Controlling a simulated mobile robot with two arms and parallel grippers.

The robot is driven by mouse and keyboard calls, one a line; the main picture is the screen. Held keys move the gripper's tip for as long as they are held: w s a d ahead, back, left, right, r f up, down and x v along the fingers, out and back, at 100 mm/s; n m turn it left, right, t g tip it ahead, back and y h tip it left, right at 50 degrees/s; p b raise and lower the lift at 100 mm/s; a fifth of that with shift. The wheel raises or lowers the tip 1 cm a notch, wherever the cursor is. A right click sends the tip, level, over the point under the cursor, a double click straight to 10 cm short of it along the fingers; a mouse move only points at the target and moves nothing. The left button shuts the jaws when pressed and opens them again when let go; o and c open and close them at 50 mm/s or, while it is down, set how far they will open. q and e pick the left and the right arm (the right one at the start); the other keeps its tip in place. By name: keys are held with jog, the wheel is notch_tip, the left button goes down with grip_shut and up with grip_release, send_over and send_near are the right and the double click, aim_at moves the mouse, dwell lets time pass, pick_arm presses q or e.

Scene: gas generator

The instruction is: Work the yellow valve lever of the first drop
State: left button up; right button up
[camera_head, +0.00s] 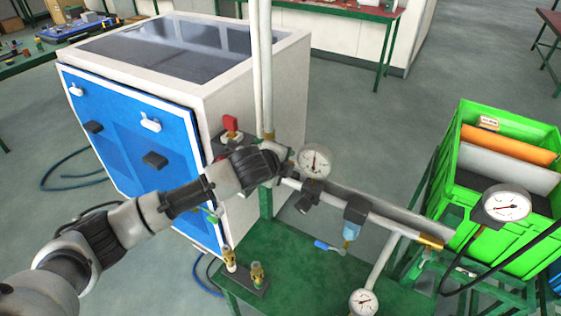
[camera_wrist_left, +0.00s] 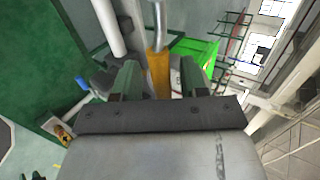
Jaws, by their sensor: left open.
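My left gripper (camera_head: 282,170) reaches in from the left to the pipework beside the round gauge (camera_head: 315,161). In the left wrist view my open gripper (camera_wrist_left: 160,68) has a yellow-orange piece (camera_wrist_left: 158,74) between its two fingers. A grey pipe joins that piece at its upper end. I cannot tell whether this piece is the valve lever or a brass fitting, nor whether the fingers touch it. In the head view my gripper hides that spot, and no yellow lever is clearly visible. My right gripper is in neither view.
A blue-and-white cabinet (camera_head: 137,137) stands at left, with a red-handled valve (camera_head: 231,124) near its corner. Below the pipe is a green table (camera_head: 300,285) with two brass fittings (camera_head: 257,272). A green crate (camera_head: 493,247) and another gauge (camera_head: 506,205) stand at right.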

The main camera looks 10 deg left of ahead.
pick_arm(q)
jog(key=b+v, duration=0.1)
jog(key=v, duration=0.9)
jog(key=shift+s+a+r+b, duration=0.15)
jog(key=shift+s+r+b, duration=0.1)
jog(key=shift+b, duration=0.15)
